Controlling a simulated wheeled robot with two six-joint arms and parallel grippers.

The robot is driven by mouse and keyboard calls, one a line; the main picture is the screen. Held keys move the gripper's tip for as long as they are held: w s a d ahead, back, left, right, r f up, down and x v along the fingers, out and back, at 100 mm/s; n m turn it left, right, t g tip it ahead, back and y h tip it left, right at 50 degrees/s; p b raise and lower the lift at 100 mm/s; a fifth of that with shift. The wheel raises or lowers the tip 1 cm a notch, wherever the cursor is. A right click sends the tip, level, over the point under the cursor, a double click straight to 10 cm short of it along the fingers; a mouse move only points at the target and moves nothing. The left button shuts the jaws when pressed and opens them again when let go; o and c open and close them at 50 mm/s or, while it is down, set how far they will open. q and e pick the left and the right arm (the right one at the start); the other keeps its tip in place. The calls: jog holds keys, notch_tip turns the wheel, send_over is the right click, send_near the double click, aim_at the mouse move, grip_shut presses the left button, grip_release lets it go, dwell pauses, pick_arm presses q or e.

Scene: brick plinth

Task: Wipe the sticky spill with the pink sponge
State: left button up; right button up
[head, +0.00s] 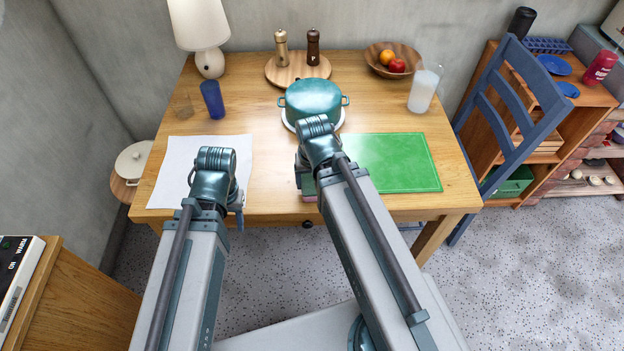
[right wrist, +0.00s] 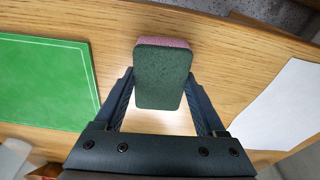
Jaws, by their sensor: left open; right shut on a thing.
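The pink sponge (right wrist: 162,78) has a dark green face turned to the right wrist camera and a pink layer behind it. My right gripper (right wrist: 159,84) is shut on it, one finger at each side. In the head view a small pinkish part of the sponge (head: 308,187) shows beside my right gripper (head: 302,178), near the front of the wooden table (head: 270,190). I cannot make out the sticky spill; a pale patch between the right fingers may be only shine.
A green board (head: 395,162) lies right of my right gripper, a white sheet (head: 175,165) to the left. A teal pot (head: 313,97) stands behind, with a blue cup (head: 212,99) and a jug (head: 422,92) further out. A blue chair (head: 505,110) stands at right.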

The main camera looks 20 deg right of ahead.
pick_arm(q)
jog(key=shift+r+p, duration=2.05)
jog(key=shift+r, duration=0.45)
pick_arm(e)
jog(key=shift+w+r, duration=0.15)
jog(key=shift+r, duration=2.35)
notch_tip(320, 180, up, 3)
jog(key=p, duration=0.3)
pick_arm(q)
notch_tip(320, 180, up, 3)
pick_arm(e)
jog(key=shift+w, duration=0.1)
